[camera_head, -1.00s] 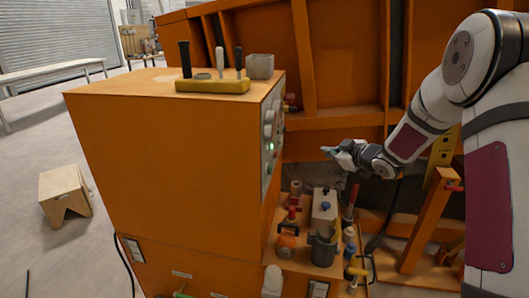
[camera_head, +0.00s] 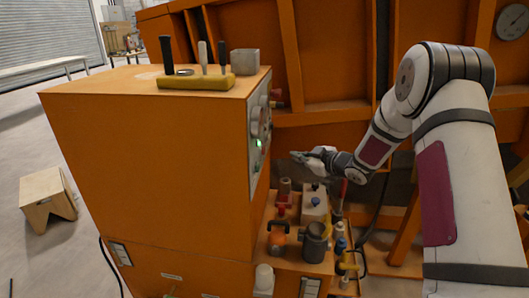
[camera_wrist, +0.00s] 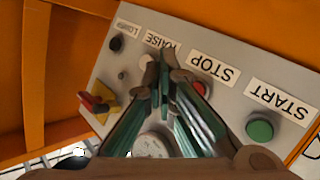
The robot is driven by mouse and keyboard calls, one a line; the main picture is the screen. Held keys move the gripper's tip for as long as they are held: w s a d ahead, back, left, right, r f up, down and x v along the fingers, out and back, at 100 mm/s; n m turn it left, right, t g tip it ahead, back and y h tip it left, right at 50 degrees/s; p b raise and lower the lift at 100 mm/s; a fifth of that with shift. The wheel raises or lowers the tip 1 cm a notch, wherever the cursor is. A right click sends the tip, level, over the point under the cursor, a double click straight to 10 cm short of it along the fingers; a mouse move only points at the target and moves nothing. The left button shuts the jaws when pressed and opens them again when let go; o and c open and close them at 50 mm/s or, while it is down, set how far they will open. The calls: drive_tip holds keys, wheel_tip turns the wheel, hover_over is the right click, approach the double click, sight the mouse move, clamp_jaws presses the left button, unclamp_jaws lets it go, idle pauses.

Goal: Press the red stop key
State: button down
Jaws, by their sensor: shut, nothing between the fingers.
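The control panel (camera_head: 256,122) is a grey plate on the right side of the orange cabinet, seen nearly edge-on in the head view. In the wrist view the panel (camera_wrist: 226,98) shows upside-down labels. The red stop key (camera_wrist: 199,88) sits by the STOP label (camera_wrist: 213,68), partly hidden by my right finger. My gripper (camera_wrist: 164,66) is shut and empty, its tips in front of the panel, left of the red key in the picture. In the head view my gripper (camera_head: 295,156) is to the right of the panel, with a gap between.
The green START key (camera_wrist: 260,130) is right of the red key. A red-and-yellow rotary switch (camera_wrist: 98,103) and a round dial (camera_wrist: 150,145) are near the fingers. A cluttered shelf with a grey mug (camera_head: 315,243) lies below my gripper.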

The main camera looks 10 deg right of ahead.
drive_tip(key=w+a+b, duration=0.1)
drive_tip(key=w+a, duration=0.1)
drive_tip(key=a, duration=0.5)
drive_tip(key=shift+w, duration=0.15)
idle(1.3)
drive_tip(key=shift+w+a, duration=0.1)
drive_tip(key=shift+a, duration=0.25)
drive_tip(key=shift+w+a+b, duration=0.15)
drive_tip(key=shift+a+b, duration=0.25)
drive_tip(key=shift+a, duration=0.1)
idle(0.8)
drive_tip(key=shift+d, duration=0.1)
drive_tip(key=shift+s+d, duration=0.3)
drive_tip(key=shift+d, duration=0.45)
drive_tip(key=shift+s+d+p, duration=0.2)
drive_tip(key=shift+s+d, duration=0.05)
drive_tip(key=shift+d, duration=0.55)
drive_tip(key=shift+s+d+p, duration=0.25)
drive_tip(key=shift+d, duration=0.55)
drive_tip(key=shift+s+d+p, duration=0.2)
drive_tip(key=shift+s+d, duration=0.05)
drive_tip(key=shift+d, duration=0.55)
